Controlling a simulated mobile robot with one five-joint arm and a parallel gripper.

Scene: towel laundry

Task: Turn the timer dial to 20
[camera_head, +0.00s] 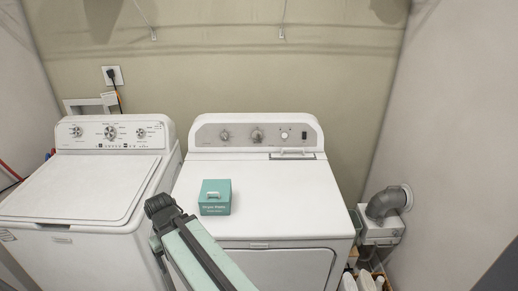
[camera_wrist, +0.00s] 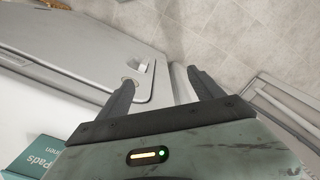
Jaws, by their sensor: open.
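The white dryer (camera_head: 262,190) stands in the middle with a grey control panel (camera_head: 295,127) along its back. A large dark-centred dial (camera_head: 257,135) sits near the panel's middle, and a smaller dial (camera_head: 225,136) is to its left. I cannot read their markings, or tell which one is the timer dial or where it points. My gripper (camera_wrist: 162,80) shows in the wrist view with its two dark fingers apart and nothing between them. It points over a grey machine edge and the floor, and no dial shows there. The head view shows my teal arm but not clearly my gripper.
A teal box (camera_head: 215,197) sits on the dryer top; it also shows in the wrist view (camera_wrist: 33,157). A washer (camera_head: 75,185) with several knobs stands left. A grey duct (camera_head: 385,203) and bottles (camera_head: 366,281) are right. The dryer top is otherwise mostly clear.

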